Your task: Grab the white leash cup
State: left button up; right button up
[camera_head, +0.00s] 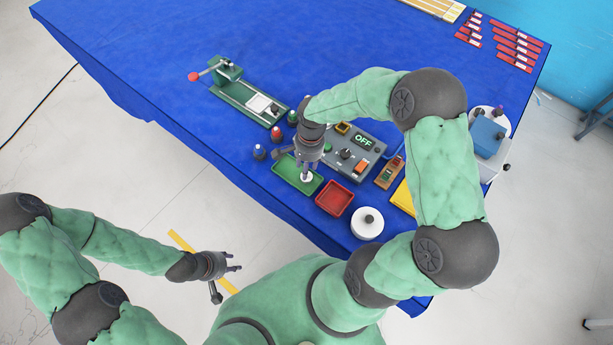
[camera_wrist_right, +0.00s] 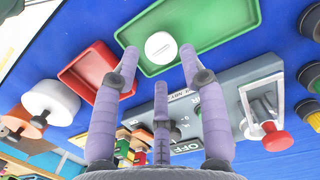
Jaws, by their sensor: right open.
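The white leash cup (camera_wrist_right: 160,47) is a small round white piece with a slot line across its top. It lies in the green tray (camera_wrist_right: 225,22), and shows in the head view (camera_head: 306,177) partly under my right gripper (camera_head: 308,166). In the right wrist view the gripper's (camera_wrist_right: 158,62) purple fingers are spread, with the cup between and just beyond the two outer fingertips. They hold nothing; I cannot tell if they touch the cup. My left gripper (camera_head: 234,266) is off the table at lower left, its fingers apart and empty.
A red tray (camera_head: 334,198) and a white round knobbed piece (camera_head: 367,223) stand beside the green tray. A grey control box (camera_head: 354,150) reading OFF is close behind. The blue table's far left is clear.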

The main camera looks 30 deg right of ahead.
notch_tip(320, 180, down, 5)
jog(key=shift+f, duration=0.1)
jog(key=shift+s, duration=0.1)
jog(key=shift+c, duration=0.2)
jog(key=c, duration=0.4)
jog(key=shift+r, duration=0.2)
jog(key=shift+c, duration=0.2)
